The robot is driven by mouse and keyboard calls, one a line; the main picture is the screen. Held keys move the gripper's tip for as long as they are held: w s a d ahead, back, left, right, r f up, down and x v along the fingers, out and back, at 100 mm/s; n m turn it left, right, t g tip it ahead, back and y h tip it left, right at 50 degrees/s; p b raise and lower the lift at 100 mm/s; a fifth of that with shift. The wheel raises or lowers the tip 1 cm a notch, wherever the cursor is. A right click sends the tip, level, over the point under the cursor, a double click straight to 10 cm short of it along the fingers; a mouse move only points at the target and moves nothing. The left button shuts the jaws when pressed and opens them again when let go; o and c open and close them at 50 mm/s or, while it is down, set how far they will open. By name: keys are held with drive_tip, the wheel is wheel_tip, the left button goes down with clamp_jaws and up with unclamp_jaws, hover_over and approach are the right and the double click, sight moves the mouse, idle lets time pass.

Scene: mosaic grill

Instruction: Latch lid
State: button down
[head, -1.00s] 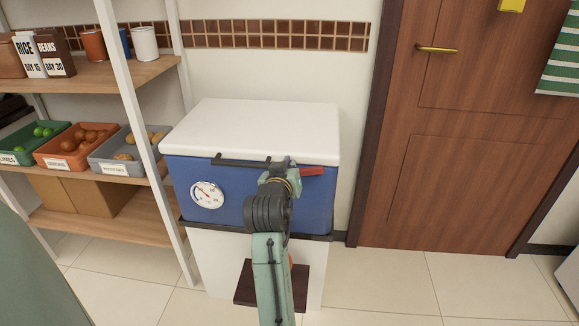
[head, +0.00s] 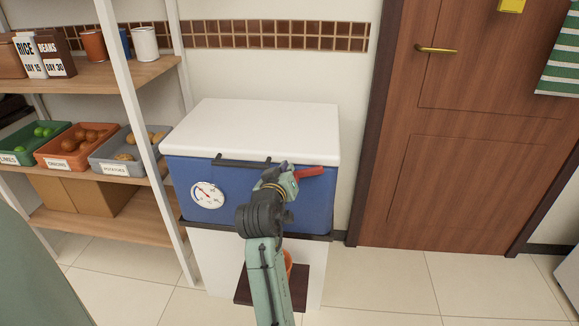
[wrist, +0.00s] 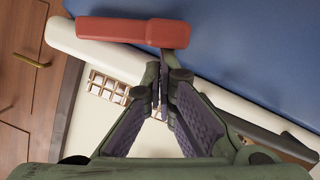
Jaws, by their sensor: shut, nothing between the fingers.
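The white lid (head: 255,125) lies flat, down on the blue cooler-like box (head: 235,180). A red latch bar (head: 311,172) is at the front right, just below the lid's edge, its right end tilted slightly up. In the wrist view the red bar (wrist: 133,31) lies near the white lid edge (wrist: 100,50). My gripper (head: 284,168) is at the left end of the bar and partly hides it. In the wrist view my gripper's (wrist: 160,90) fingertips are together and empty, beside the bar; whether they touch it I cannot tell.
A dark handle (head: 241,161) is on the lid's front edge, left of my gripper. A round gauge (head: 207,195) is on the box front. A shelf with produce bins (head: 120,150) stands at left, a brown door (head: 470,130) at right. Floor at lower right is clear.

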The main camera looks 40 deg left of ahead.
wheel_tip(320, 180, down, 2)
drive_tip(key=n, duration=0.2)
drive_tip(key=n+t, duration=0.1)
drive_tip(key=shift+a+f+h, duration=0.1)
drive_tip(key=shift+f+h, duration=0.15)
drive_tip(key=shift+h, duration=0.15)
drive_tip(key=f+n, duration=0.1)
drive_tip(key=n, duration=0.1)
drive_tip(key=shift+f+n+t+h+p, duration=0.3)
drive_tip(key=shift+t, duration=0.1)
drive_tip(key=shift+w+d+f+n+t, duration=0.3)
drive_tip(key=shift+f+n, duration=0.2)
drive_tip(key=shift+n, duration=0.5)
drive_tip(key=shift+w+d+f+n+t, duration=0.1)
drive_tip(key=shift+d+f+n+t, duration=0.3)
drive_tip(key=shift+n, duration=0.6)
drive_tip(key=shift+w+d+f+n+t, duration=0.15)
drive_tip(key=shift+d+f+n, duration=0.2)
drive_tip(key=shift+f+n, duration=0.5)
drive_tip(key=shift+r+n, duration=0.2)
drive_tip(key=shift+n, duration=0.05)
